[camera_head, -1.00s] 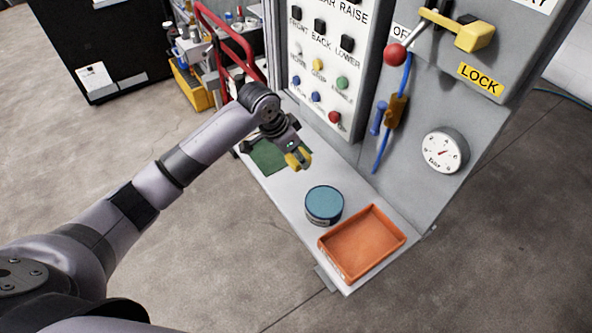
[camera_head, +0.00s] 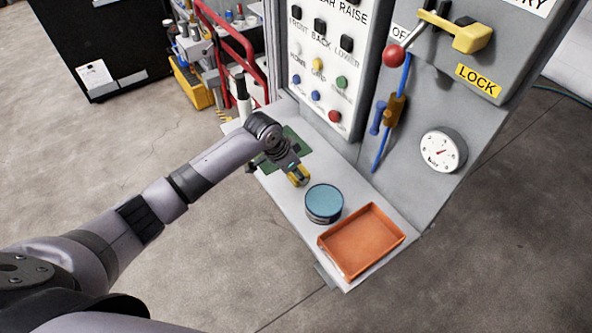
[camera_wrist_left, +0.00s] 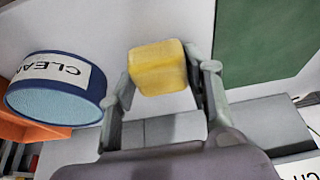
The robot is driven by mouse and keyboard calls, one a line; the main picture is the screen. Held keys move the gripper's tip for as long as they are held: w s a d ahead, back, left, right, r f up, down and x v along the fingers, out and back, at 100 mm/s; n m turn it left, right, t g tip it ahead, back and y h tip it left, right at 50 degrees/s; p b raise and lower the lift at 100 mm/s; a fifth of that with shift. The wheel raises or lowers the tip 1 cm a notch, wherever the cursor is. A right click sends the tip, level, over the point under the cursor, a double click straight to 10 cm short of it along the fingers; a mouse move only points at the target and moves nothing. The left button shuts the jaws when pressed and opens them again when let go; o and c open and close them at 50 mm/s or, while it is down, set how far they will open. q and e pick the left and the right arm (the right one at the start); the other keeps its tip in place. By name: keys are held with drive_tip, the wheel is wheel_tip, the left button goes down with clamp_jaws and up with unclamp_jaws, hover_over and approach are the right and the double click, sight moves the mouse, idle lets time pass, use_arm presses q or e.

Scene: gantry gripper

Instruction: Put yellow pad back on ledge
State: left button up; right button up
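My left gripper (camera_head: 297,172) is over the grey ledge (camera_head: 287,208), between the green mat and the blue tin. It is shut on the yellow pad (camera_head: 300,178). In the left wrist view the yellow block-shaped pad (camera_wrist_left: 158,68) sits between the two fingers (camera_wrist_left: 165,88). The pale ledge surface (camera_wrist_left: 105,25) shows behind it. I cannot tell whether the pad touches the ledge. My right gripper is not in view.
The blue tin (camera_head: 324,204), labelled CLEAN in the wrist view (camera_wrist_left: 58,88), and an orange tray (camera_head: 362,242) stand on the ledge's near part. The green mat (camera_head: 298,142) lies farther back, near a white bottle with black top (camera_head: 243,98). The control panel (camera_head: 325,70) rises behind.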

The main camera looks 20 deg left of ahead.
use_arm(q)
drive_tip(key=o, duration=0.4)
drive_tip(key=shift+o, duration=0.2)
drive_tip(key=b+v, duration=0.1)
drive_tip(key=v, duration=1.1)
drive_tip(key=shift+r, duration=0.2)
drive_tip(key=shift+f, duration=0.1)
